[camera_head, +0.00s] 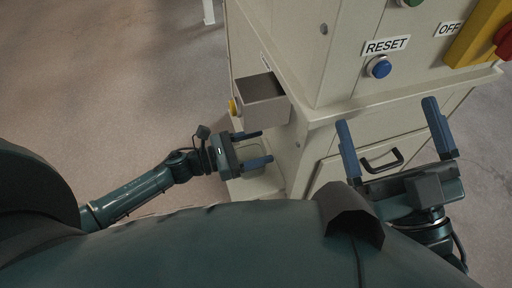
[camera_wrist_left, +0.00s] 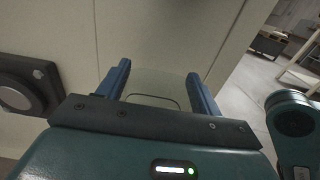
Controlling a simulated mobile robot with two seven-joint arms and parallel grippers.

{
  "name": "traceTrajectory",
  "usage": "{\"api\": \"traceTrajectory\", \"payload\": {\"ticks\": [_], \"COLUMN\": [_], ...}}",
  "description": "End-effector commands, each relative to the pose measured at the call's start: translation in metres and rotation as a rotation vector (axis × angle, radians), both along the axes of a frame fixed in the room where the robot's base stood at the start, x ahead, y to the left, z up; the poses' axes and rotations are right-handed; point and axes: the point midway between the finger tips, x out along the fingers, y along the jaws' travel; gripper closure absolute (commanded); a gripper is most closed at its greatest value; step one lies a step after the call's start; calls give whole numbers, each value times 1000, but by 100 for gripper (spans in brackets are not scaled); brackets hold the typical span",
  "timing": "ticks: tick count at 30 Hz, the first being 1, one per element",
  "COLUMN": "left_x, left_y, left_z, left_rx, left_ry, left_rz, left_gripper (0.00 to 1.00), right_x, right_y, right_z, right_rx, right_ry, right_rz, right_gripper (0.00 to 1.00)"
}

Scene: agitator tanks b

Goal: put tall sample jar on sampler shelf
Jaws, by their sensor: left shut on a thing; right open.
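My left gripper (camera_head: 264,146) is low beside the left face of the cream cabinet, its blue fingers pointing toward it. It is shut on a clear, see-through jar, the tall sample jar (camera_wrist_left: 155,84), whose faint outline shows between the fingers in the left wrist view. The jar is hard to make out in the head view. A low pale ledge (camera_head: 262,186), which may be the sampler shelf, lies just below and beyond the left gripper; I cannot tell whether the jar touches it. My right gripper (camera_head: 387,112) is open and empty in front of the cabinet.
A blue reset button (camera_head: 379,67), a red and yellow switch (camera_head: 490,38) and a black drawer handle (camera_head: 382,160) are near the right gripper. Floor at left is clear.

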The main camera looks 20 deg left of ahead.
Motion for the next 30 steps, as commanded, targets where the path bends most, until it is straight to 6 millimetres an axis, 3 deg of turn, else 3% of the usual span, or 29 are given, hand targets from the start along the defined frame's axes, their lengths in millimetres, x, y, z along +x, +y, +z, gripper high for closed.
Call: {"api": "traceTrajectory", "payload": {"ticks": [7,8,15,25,30], "left_x": [0,0,0,0,-17], "left_y": [0,0,0,0,24], "left_z": [-3,-2,-2,4,1], "left_rx": [-1,0,-1,-1,0], "left_ry": [-1,0,1,1,5], "left_rz": [0,0,0,0,1], "left_gripper": [71,32,13,13,13], "right_x": [1,1,1,2,0], "right_y": [-1,-1,-1,0,0], "right_z": [1,3,3,7,-1], "right_rx": [-3,-3,-4,-3,1], "right_ry": [-25,-27,-24,-16,33], "right_rz": [-2,-2,-2,-1,0], "right_gripper": [0,0,0,0,0]}}
